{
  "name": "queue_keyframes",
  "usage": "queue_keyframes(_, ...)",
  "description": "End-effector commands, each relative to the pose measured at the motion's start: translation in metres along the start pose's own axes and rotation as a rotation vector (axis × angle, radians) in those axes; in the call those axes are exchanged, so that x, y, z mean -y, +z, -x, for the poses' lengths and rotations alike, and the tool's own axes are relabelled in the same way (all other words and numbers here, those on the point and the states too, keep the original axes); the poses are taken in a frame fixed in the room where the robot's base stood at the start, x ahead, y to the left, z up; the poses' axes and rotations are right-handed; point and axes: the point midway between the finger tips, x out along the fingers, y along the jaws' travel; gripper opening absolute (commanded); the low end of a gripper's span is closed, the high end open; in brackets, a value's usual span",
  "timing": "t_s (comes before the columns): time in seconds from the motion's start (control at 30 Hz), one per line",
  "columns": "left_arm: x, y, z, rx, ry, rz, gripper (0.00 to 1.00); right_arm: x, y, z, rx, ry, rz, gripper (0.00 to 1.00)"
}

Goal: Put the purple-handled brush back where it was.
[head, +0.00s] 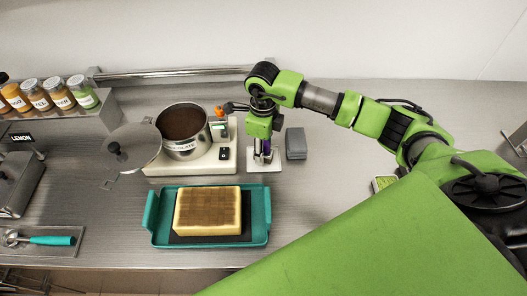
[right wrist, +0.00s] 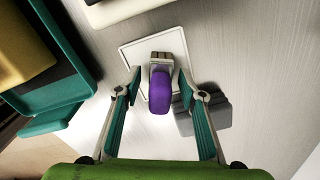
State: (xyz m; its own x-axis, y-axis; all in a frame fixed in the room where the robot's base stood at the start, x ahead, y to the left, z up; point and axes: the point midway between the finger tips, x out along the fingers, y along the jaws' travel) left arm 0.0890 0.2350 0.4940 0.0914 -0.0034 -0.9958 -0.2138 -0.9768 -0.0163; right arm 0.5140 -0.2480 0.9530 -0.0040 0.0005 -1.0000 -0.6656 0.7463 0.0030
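The purple-handled brush (right wrist: 160,92) is between the fingers of my right gripper (right wrist: 157,82) in the right wrist view, its handle toward the camera. Gaps show on both sides of the handle, so the fingers look open around it. Its pale head lies over a white square tray (right wrist: 128,50); I cannot tell whether it touches it. In the head view the right gripper (head: 263,153) points down over the white tray (head: 252,168), with a bit of purple between the fingers. My left gripper is not in view.
A grey block (head: 295,144) stands close right of the white tray. Left are a pot of chocolate (head: 186,148) on a white base and a teal tray (head: 260,232) with a yellow slab (head: 208,222). Jars (head: 60,92) stand far left. The counter behind the block is clear.

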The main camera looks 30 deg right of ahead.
Motion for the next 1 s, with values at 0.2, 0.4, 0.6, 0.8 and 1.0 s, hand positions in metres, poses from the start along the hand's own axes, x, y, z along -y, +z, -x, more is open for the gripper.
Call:
queue_keyframes(0.2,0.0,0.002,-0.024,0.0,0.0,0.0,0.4,0.002,0.001,0.043,0.005,-0.006,0.0,0.37)
queue_keyframes(0.4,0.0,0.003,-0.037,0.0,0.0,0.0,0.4,0.001,0.0,0.084,0.002,-0.005,0.0,0.37)
queue_keyframes(0.6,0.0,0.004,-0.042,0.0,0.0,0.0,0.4,0.0,0.0,0.105,0.001,-0.002,0.0,0.37)
queue_keyframes(0.8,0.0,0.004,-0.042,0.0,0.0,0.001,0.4,0.0,-0.001,0.109,-0.001,-0.001,0.0,0.37)
queue_keyframes(1.0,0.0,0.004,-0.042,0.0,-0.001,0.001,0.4,0.0,0.0,0.108,-0.001,-0.001,0.0,0.37)
